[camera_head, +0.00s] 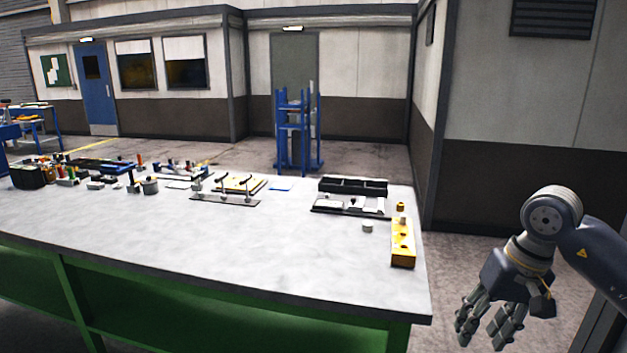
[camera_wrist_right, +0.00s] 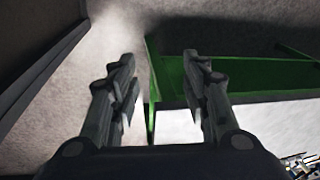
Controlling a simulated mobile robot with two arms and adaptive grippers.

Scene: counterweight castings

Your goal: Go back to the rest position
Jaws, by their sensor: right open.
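My right gripper (camera_head: 489,326) hangs at the right of the head view, beyond the right edge of the workbench (camera_head: 230,255) and pointing down. It is apart from the bench and holds nothing. In the right wrist view the two fingers of my right gripper (camera_wrist_right: 160,95) stand wide apart with nothing between them. Behind them the bench's green frame (camera_wrist_right: 240,72) and part of the pale top show. My left gripper is not in the head view.
A yellow block with holes (camera_head: 402,252) stands at the bench's right end, beside a small pale cylinder (camera_head: 367,227). A black tray (camera_head: 352,186) and several fixtures line the back edge. The bench's front half is clear. A blue rack (camera_head: 291,128) stands behind.

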